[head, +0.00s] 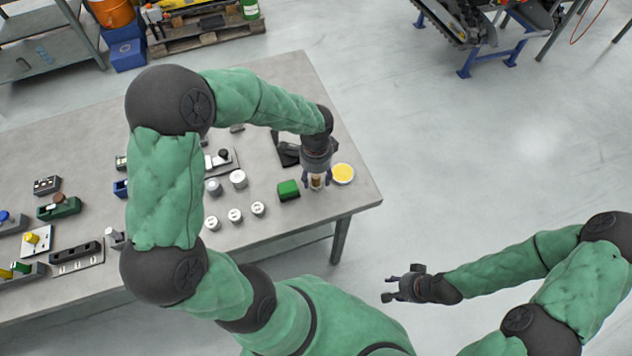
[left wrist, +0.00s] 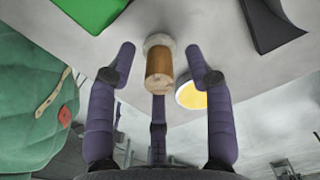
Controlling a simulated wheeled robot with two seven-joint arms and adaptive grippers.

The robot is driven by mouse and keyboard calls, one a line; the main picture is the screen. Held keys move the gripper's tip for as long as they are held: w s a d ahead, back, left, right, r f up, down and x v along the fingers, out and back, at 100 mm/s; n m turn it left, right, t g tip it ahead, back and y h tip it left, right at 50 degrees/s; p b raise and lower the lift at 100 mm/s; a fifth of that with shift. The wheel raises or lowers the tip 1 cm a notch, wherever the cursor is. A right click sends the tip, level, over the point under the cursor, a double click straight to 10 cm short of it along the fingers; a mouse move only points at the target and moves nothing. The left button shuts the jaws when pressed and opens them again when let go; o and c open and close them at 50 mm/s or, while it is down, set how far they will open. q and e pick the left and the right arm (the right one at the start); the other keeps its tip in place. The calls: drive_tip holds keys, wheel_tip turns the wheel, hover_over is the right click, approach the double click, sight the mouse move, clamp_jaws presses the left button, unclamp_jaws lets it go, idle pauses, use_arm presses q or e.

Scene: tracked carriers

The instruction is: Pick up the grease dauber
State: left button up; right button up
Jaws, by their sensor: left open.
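The grease dauber, with a wooden handle (left wrist: 159,72) and a pale round end, stands near the table's right corner; in the head view its handle (head: 317,182) shows between my left fingers. My left gripper (head: 317,184) is open above it. In the left wrist view, the fingers of my left gripper (left wrist: 160,65) are spread on either side of the handle, with visible gaps. My right gripper (head: 388,287) is off the table at the lower right, its fingers apart and empty.
A dish of yellow grease (head: 343,173) stands just right of the dauber, and a green block (head: 288,190) just left. A black item (head: 287,153) lies behind. Several white-topped round pieces (head: 235,215) and carriers fill the grey table (head: 300,225) to the left.

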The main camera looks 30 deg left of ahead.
use_arm(q)
drive_tip(key=shift+f, duration=0.65)
drive_tip(key=shift+c, duration=0.2)
clamp_jaws()
drive_tip(key=shift+r, duration=0.1)
